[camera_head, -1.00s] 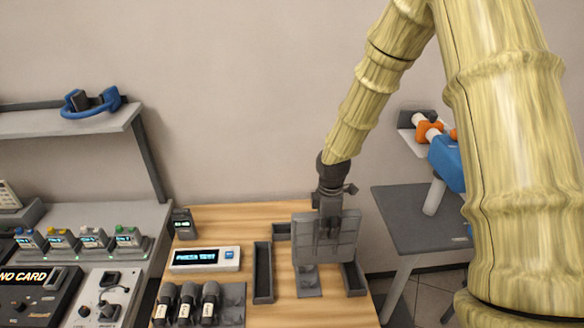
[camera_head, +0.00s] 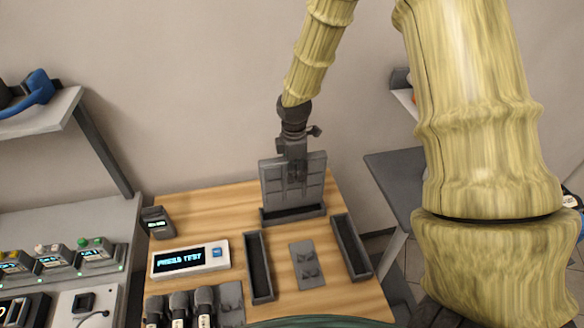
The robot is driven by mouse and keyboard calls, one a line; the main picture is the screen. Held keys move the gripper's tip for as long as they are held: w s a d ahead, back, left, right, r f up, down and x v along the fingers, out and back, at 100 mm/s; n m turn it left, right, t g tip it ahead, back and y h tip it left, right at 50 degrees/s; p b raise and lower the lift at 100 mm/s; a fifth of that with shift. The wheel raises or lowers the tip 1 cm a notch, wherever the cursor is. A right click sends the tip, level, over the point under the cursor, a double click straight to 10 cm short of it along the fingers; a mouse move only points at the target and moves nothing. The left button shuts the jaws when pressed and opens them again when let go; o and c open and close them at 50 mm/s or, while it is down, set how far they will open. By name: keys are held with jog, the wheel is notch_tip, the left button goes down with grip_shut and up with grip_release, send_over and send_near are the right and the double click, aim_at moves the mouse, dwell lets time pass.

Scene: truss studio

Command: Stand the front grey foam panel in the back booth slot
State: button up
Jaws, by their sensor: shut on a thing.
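The grey foam panel (camera_head: 273,188) stands upright at the back of the wooden table, its face marked with a grid of grooves. My gripper (camera_head: 296,168) is shut on its upper middle from above. The back booth slot (camera_head: 293,217) is a dark grey trough running left to right. The panel's lower edge meets this slot and lines up with its length. The slot's front wall hides the lower edge, so I cannot tell how deep the panel sits.
Two empty side troughs stand at left (camera_head: 260,267) and right (camera_head: 352,247), with a grey holder (camera_head: 306,265) between them. A display box (camera_head: 190,259), a small dark device (camera_head: 158,222) and several microphones (camera_head: 203,303) occupy the table's left. A grey side table (camera_head: 392,180) is at right.

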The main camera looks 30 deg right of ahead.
jog(key=f+b, duration=0.2)
jog(key=f, duration=0.1)
jog(key=f+b, duration=0.1)
jog(key=f, duration=0.1)
jog(key=shift+w+f, duration=0.1)
jog(key=shift+w, duration=0.15)
jog(key=shift+s, duration=0.1)
jog(key=shift+p, duration=0.4)
dwell(1.2)
jog(key=shift+f, duration=0.55)
dwell(0.7)
jog(key=o, duration=0.9)
jog(key=shift+r, duration=0.1)
